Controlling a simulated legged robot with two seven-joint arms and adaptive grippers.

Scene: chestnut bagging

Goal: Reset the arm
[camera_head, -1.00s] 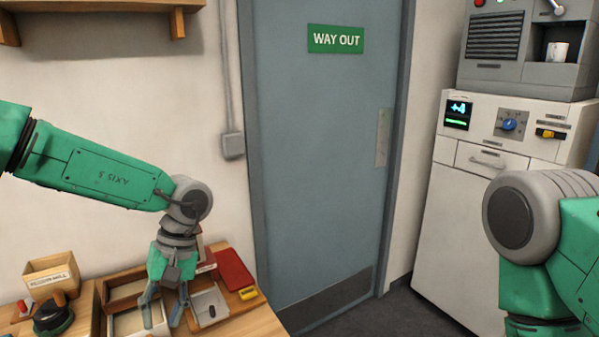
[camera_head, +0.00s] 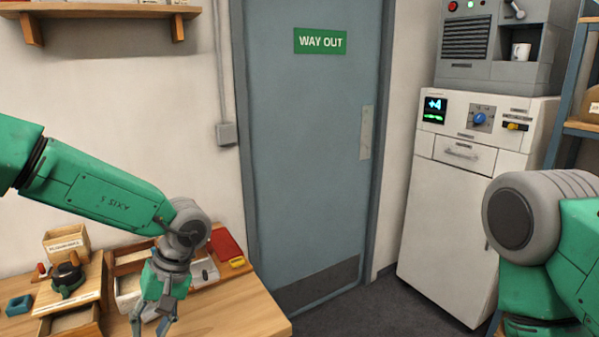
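My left arm (camera_head: 95,190) is green and comes in from the left. Its grey wrist (camera_head: 187,228) bends down over the table. My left gripper (camera_head: 152,322) points down with its fingers apart and nothing visible between them. It hangs in front of the wooden tray (camera_head: 125,258), over the near part of the wooden table (camera_head: 225,308). The wrist hides part of the tray. My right arm (camera_head: 545,240) shows only as a green and grey part at the right edge; its gripper is out of view.
A labelled wooden box (camera_head: 66,243), a dark round device (camera_head: 68,278) and a blue item (camera_head: 18,305) stand at the left. Beyond are a door (camera_head: 310,130) and white cabinet (camera_head: 460,220).

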